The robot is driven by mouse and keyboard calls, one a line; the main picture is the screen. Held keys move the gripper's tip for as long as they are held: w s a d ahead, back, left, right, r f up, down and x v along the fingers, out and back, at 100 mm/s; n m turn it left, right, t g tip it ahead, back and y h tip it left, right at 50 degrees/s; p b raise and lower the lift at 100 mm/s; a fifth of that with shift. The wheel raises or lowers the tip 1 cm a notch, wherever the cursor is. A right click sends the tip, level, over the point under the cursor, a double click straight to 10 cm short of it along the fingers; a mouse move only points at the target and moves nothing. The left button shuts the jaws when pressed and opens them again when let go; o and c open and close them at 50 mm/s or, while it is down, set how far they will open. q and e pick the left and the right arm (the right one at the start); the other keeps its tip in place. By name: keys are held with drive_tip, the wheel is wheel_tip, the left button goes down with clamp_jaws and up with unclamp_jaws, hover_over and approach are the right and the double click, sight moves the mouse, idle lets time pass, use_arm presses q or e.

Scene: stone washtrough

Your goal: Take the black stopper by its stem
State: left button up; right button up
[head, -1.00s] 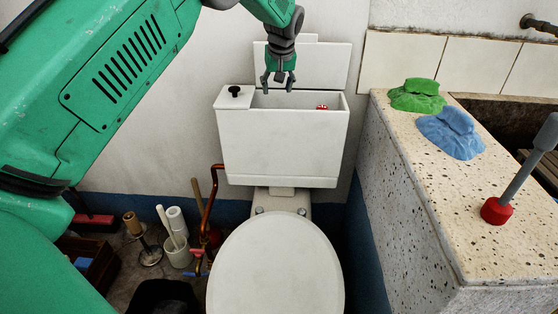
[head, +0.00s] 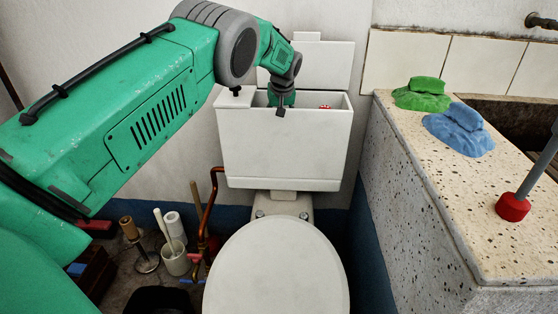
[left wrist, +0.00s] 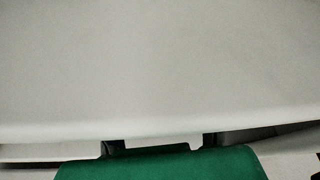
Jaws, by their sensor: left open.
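The black stopper (head: 235,91) is a small dark knob on the top left corner of the white cistern (head: 285,155), partly covered by my left arm. Its stem is too small to make out. My left gripper (head: 281,111) is at the cistern's open top, to the right of the stopper and apart from it. My right gripper is not in view.
The cistern lid (head: 325,65) leans on the wall behind. A small red thing (head: 325,107) shows inside the cistern. The toilet lid (head: 277,270) is below. A stone ledge at right holds green (head: 422,95) and blue (head: 459,130) cloths and a red plunger (head: 513,207).

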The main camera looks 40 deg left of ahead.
use_arm(q)
drive_tip(key=shift+a+f, duration=0.1)
drive_tip(key=shift+a, duration=0.1)
clamp_jaws()
